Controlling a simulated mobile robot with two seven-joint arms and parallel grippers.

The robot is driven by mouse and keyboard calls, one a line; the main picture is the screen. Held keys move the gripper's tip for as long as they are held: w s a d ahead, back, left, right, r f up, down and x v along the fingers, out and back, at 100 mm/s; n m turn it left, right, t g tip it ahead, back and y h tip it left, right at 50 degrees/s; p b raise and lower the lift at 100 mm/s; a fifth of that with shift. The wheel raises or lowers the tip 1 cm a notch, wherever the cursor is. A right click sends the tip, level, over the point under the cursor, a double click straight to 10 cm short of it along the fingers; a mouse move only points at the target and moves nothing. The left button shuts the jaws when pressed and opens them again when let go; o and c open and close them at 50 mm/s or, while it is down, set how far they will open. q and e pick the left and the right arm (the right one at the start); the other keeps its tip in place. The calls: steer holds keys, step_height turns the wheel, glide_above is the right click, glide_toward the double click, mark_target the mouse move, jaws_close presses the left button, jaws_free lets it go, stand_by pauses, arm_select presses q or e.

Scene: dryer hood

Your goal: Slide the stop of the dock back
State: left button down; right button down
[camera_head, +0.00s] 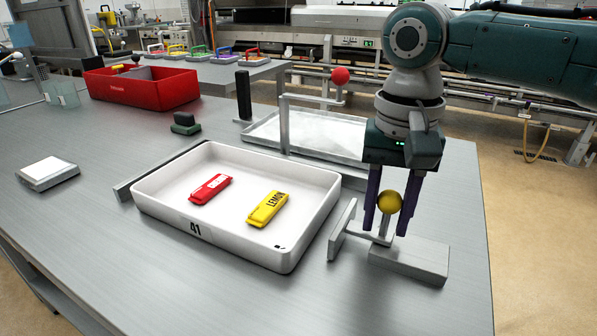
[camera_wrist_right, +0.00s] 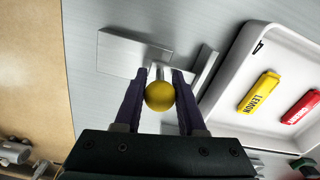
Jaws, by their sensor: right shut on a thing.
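The stop is a grey metal plate (camera_head: 342,230) with an arm to a yellow ball knob (camera_head: 389,202), above a grey block (camera_head: 410,262). My right gripper (camera_head: 388,220) points down and is shut on the yellow knob, with one purple finger on each side. The knob also shows between the fingers in the right wrist view (camera_wrist_right: 160,96). My left gripper is not in view.
A dark rail (camera_head: 124,190) borders the tray's left side. A post with a red ball (camera_head: 340,76) and a shallow metal tray (camera_head: 262,128) stand behind. A red bin (camera_head: 150,90) is at the back left. The table's right edge is near my right gripper.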

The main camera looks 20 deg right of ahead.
stand_by(0.8)
steer(key=shift+s+r, duration=0.1)
steer(key=shift+r, duration=0.05)
steer(key=s+d+p, duration=0.1)
steer(key=p, duration=0.1)
steer(key=s+d+p, duration=0.1)
steer(key=s+p, duration=0.1)
steer(key=p, duration=0.1)
steer(key=shift+d+r+p, duration=0.15)
steer(key=shift+d+p, duration=0.2)
steer(key=shift+s+d, duration=0.2)
steer(key=shift+s, duration=0.05)
steer(key=shift+f, duration=0.3)
steer(key=c, duration=0.5)
jaws_free()
steer(key=shift+s+d, duration=0.1)
steer(key=shift+s, duration=0.05)
steer(key=shift+c, duration=0.2)
